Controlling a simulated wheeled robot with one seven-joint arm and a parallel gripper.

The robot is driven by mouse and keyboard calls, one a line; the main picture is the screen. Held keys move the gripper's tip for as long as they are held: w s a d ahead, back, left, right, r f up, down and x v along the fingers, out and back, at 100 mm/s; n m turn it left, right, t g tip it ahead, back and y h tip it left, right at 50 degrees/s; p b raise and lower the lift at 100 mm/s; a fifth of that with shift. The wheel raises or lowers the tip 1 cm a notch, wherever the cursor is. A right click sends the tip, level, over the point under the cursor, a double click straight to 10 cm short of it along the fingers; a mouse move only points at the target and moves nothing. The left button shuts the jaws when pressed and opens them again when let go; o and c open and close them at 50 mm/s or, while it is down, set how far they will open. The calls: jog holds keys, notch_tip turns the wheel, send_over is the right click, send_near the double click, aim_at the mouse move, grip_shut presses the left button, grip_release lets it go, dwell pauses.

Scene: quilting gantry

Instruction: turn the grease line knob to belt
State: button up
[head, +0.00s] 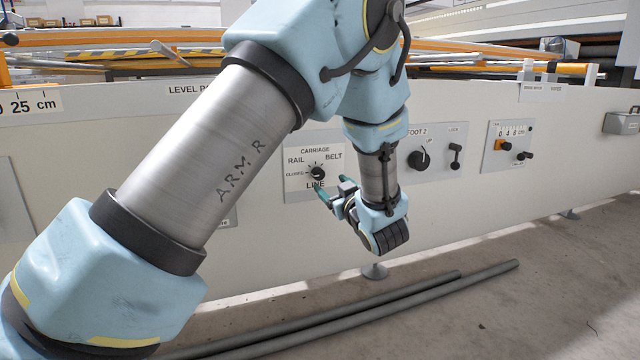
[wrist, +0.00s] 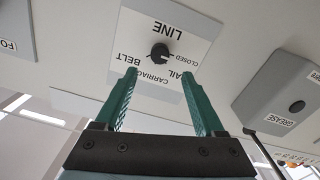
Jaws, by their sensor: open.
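The black round knob (head: 318,173) sits on a pale plate (head: 295,187) on the long panel, marked CARRIAGE, RAIL, BELT, CLOSED and LINE. The knob (wrist: 160,52) and plate (wrist: 190,22) show upside down in the wrist view; I cannot tell for sure which mark the knob points at. My gripper (head: 333,188) has green fingers, spread apart and empty. In the wrist view my gripper (wrist: 159,73) points at the plate, with the knob beyond and between the fingertips, apparently untouched. In the head view the fingers are just below and right of the knob.
A FOOT 2 knob (head: 418,159) and a LOCK lever (head: 455,156) are to the right. A box labelled GREASE (wrist: 285,102) is at the wrist view's right. Grey pipes (head: 400,300) lie on the floor below the panel. Panel around the plate is flat.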

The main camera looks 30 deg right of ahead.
aim_at(319, 174)
jog(key=w+b, duration=0.1)
jog(key=w, duration=0.4)
jog(key=w+d+b, duration=0.1)
jog(key=w, duration=0.1)
jog(key=shift+w+f+b, duration=0.1)
jog(key=shift+w+b, duration=0.1)
jog(key=shift+b, duration=0.15)
jog(key=shift+w+d, duration=0.1)
jog(key=shift+w, duration=0.6)
jog(key=shift+c, duration=0.2)
grip_shut()
